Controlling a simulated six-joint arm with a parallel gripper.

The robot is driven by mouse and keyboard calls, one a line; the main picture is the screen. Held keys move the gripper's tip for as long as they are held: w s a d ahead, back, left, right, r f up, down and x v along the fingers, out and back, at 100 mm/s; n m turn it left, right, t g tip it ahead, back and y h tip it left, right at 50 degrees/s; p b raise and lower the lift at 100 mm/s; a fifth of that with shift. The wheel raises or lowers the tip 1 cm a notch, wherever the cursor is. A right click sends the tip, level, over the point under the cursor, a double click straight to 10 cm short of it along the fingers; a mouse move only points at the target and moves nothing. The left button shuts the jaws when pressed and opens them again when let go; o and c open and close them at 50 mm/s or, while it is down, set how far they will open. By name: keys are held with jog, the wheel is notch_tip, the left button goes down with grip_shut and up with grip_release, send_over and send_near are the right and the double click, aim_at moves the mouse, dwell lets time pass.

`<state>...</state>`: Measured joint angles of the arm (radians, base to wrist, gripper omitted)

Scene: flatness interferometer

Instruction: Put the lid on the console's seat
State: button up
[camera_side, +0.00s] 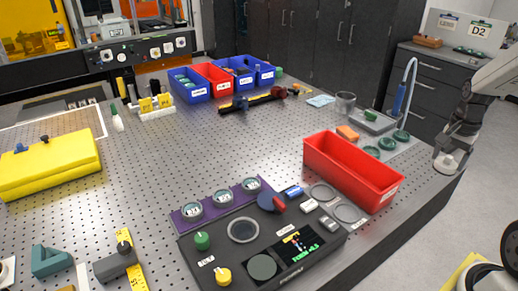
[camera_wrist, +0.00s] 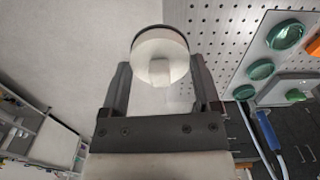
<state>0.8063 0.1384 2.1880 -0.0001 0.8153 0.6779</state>
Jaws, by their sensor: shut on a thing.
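My gripper (camera_side: 451,158) is at the far right in the side view, over the table's right edge and away from the console. It is shut on the lid (camera_wrist: 160,46), a round pale disc with a dark rim and a small knob. In the wrist view the lid is between the two fingers of my gripper (camera_wrist: 160,78). The black console (camera_side: 215,266) is at the front centre in the side view. A round, light-rimmed recess (camera_side: 242,230), which looks like its seat, is in its top and looks empty.
A red bin (camera_side: 350,172) stands between my gripper and the console. Green glass discs (camera_side: 387,143) lie on a pale tray near the right edge. A purple rack (camera_side: 190,219) with several round pieces adjoins the console's back. The perforated table centre is clear.

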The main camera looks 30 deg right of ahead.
jog(key=w+a+f+n, duration=0.3)
jog(key=w+a+n, duration=1.4)
jog(key=w+a, duration=0.25)
jog(key=s+a+f, duration=0.1)
jog(key=a+f, duration=0.1)
jog(key=s+a+f, duration=0.1)
jog(key=s+a, duration=0.1)
jog(key=shift+s+a+f, duration=0.15)
jog(key=shift+a+f, duration=0.2)
jog(key=shift+s+a+f, duration=0.25)
jog(key=shift+s+f, duration=0.05)
notch_tip(320, 180, up, 12)
jog(key=w+a+n, duration=0.3)
jog(key=a+n, duration=0.2)
jog(key=a, duration=2)
jog(key=shift+w+d+f, duration=0.1)
jog(key=shift+d+f, duration=0.05)
jog(key=shift+f, duration=0.7)
jog(key=shift+d+f, duration=0.2)
jog(key=shift+f, duration=0.7)
jog(key=shift+w+d+f, duration=0.1)
jog(key=shift+d+f, duration=0.05)
jog(key=shift+f, duration=0.7)
